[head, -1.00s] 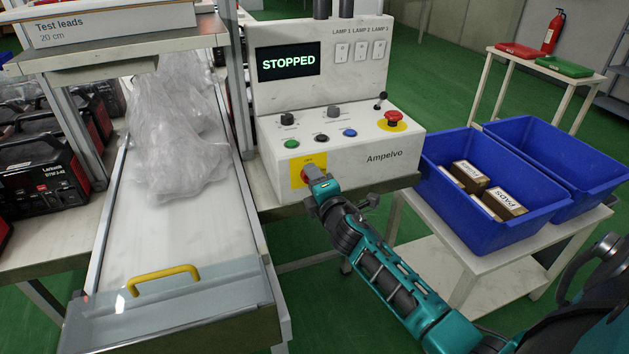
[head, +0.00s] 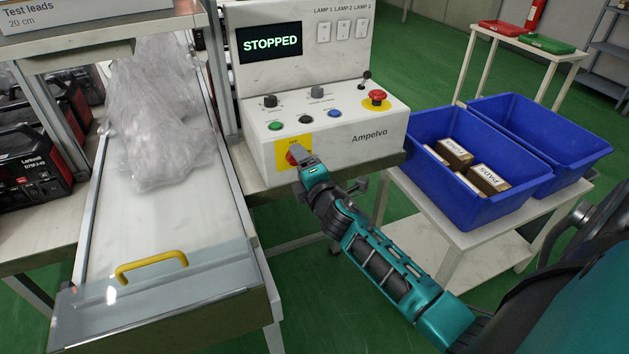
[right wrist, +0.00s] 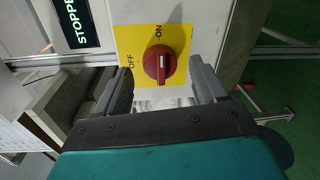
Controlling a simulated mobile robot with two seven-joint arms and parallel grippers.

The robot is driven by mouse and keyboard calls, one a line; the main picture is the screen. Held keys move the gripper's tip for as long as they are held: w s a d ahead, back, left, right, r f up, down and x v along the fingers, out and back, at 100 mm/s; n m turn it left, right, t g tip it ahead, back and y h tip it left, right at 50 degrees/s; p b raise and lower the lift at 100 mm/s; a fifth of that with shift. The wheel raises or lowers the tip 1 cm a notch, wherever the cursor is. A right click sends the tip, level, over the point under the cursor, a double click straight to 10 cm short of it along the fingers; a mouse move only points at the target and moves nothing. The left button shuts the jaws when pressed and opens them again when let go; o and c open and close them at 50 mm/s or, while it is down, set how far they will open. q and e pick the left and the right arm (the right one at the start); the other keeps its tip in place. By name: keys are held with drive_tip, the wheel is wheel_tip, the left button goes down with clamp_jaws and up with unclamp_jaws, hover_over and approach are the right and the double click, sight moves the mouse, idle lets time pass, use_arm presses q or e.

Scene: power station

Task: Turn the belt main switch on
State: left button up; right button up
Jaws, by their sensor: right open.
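The belt main switch is a red rotary knob (head: 292,158) on a yellow plate (head: 279,153), low on the front of the white control box (head: 345,143). In the right wrist view the red knob (right wrist: 168,70) has its white mark toward the ON label, and OFF is to its left. My right gripper (right wrist: 162,80) is open, one finger on each side of the knob. The fingers look apart from it. In the head view the right gripper (head: 301,163) partly covers the knob. The display (head: 270,43) reads STOPPED. My left gripper is out of view.
The box also carries a green button (head: 275,126), a blue button (head: 334,114) and a red mushroom button (head: 377,97). The belt (head: 165,215) with a clear plastic bag (head: 160,130) is at left. Blue bins (head: 470,205) stand at right.

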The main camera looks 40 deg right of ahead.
drive_tip(key=v, duration=1.1)
drive_tip(key=shift+s, duration=0.2)
drive_tip(key=shift+a+r, duration=0.1)
drive_tip(key=s+a+f+m+g+y, duration=0.2)
drive_tip(key=s+a+f+m+g, duration=0.1)
drive_tip(key=s+a+m+g, duration=0.55)
drive_tip(key=s+a+f+m+g+y, duration=0.25)
drive_tip(key=s+m+g, duration=0.35)
drive_tip(key=s, duration=0.6)
drive_tip(key=w+a+f+t+y+p, duration=0.1)
drive_tip(key=w+a+f+t+p, duration=0.1)
drive_tip(key=w+f+t, duration=0.5)
drive_tip(key=shift+w+a+f+t+p, duration=0.25)
drive_tip(key=shift+a+t+p, duration=0.1)
drive_tip(key=shift+a+t, duration=0.45)
